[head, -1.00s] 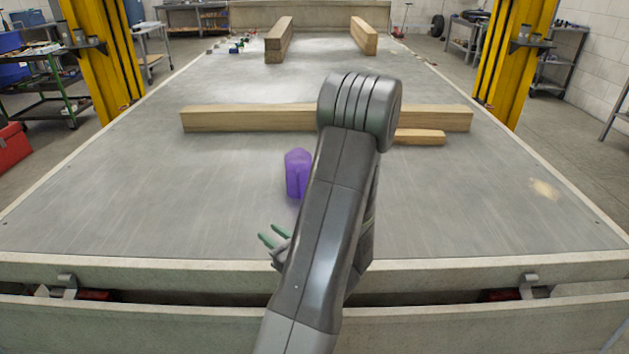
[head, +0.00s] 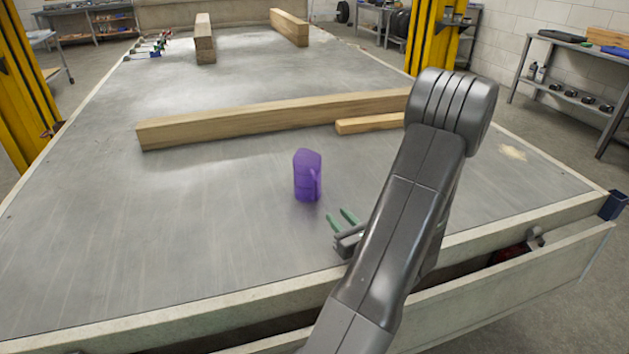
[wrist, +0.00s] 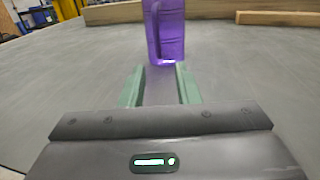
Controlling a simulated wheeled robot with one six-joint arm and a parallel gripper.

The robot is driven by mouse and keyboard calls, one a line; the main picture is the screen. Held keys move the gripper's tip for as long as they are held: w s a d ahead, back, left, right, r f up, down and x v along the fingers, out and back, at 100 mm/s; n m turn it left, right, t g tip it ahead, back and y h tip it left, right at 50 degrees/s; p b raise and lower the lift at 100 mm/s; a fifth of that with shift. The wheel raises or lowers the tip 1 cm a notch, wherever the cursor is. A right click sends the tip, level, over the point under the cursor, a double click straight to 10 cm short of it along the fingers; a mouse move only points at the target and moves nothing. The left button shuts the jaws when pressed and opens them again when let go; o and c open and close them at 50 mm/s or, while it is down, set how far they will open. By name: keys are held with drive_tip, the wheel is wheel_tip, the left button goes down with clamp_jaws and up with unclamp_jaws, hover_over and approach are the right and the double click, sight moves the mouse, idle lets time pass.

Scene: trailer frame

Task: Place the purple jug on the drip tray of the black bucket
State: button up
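The purple jug (head: 307,175) stands upright on the grey trailer bed (head: 220,220), in front of the long wooden beam. My gripper (head: 339,219) is low over the bed, on the near side of the jug and slightly to its right in the head view. In the wrist view the jug (wrist: 165,32) is straight ahead, beyond the green fingertips (wrist: 160,86). The fingers are apart with nothing between them. I cannot see a black bucket or its drip tray in either current view.
A long wooden beam (head: 270,117) lies across the bed behind the jug, with a shorter block (head: 370,123) beside it. Two more beams (head: 205,40) lie farther back. Yellow posts (head: 436,40) flank the trailer. The bed left of the jug is clear.

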sight(316, 194)
drive_tip(key=x, duration=1.2)
drive_tip(key=shift+w+a, duration=0.1)
drive_tip(key=shift+a, duration=0.25)
clamp_jaws()
